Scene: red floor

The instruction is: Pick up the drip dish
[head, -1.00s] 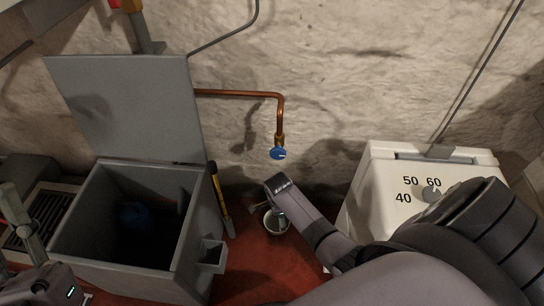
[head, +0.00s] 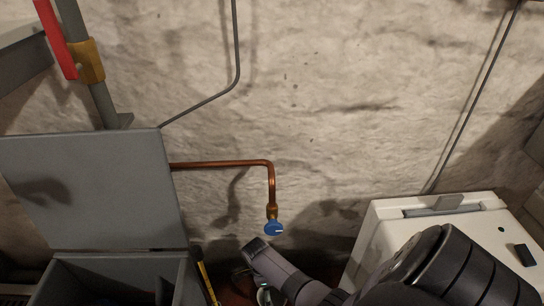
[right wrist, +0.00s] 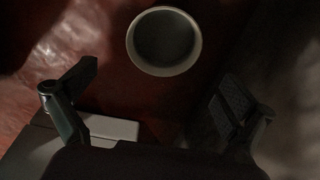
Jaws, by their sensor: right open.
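The drip dish is a round dish with a pale rim and a dark inside. It stands on the red floor at the top middle of the right wrist view (right wrist: 164,42). In the head view only a sliver of the dish (head: 264,297) shows at the bottom edge, partly hidden by my right arm. My right gripper (right wrist: 160,78) is open, its two fingers spread apart, with nothing between the tips. The dish lies beyond the fingertips, between their lines, apart from both. My left gripper is out of view.
A grey bin (head: 85,278) with a raised lid (head: 90,195) stands at left, a yellow-and-black tool (head: 205,275) beside it. A copper pipe with a blue-handled valve (head: 274,228) comes down above the dish. A white appliance (head: 385,240) stands at right against the stone wall.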

